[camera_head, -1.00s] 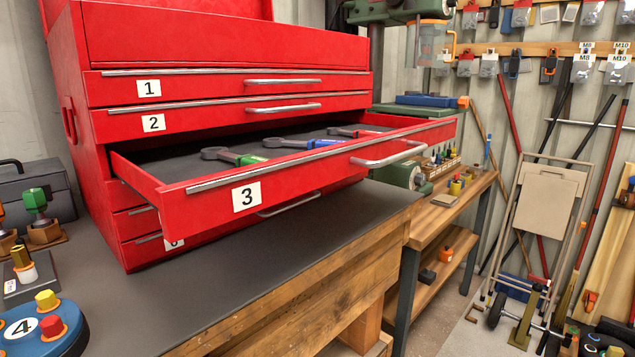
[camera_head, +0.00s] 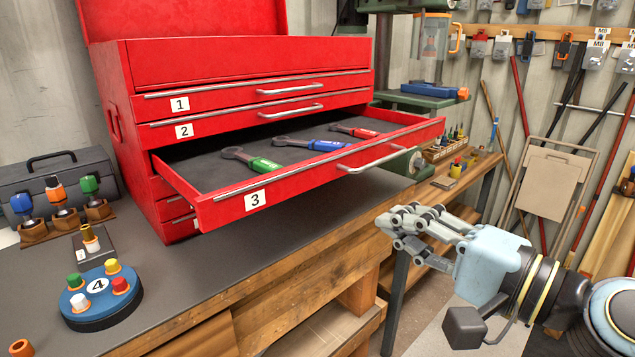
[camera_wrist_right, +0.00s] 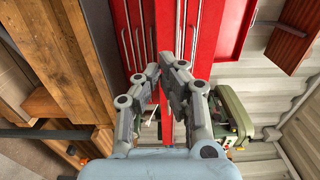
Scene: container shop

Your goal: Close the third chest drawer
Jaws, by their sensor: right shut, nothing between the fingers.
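The third drawer (camera_head: 322,170) of the red chest (camera_head: 245,62) is pulled far out in the head view. Its label reads 3 and its silver handle (camera_head: 372,158) is on the front, right of the middle. Green, blue and red wrenches lie inside it. My right gripper (camera_head: 388,222) is shut and empty, to the right of and below the drawer front, apart from it. In the right wrist view the gripper's fingers (camera_wrist_right: 168,72) point toward the red chest (camera_wrist_right: 205,30). My left gripper is not in view.
The chest stands on a dark-topped wooden workbench (camera_head: 250,260). A blue round stand (camera_head: 92,310) marked 4 and a grey toolbox (camera_head: 58,178) are at the left. A wooden side bench (camera_head: 452,185) is behind my right gripper. The air before the drawer is clear.

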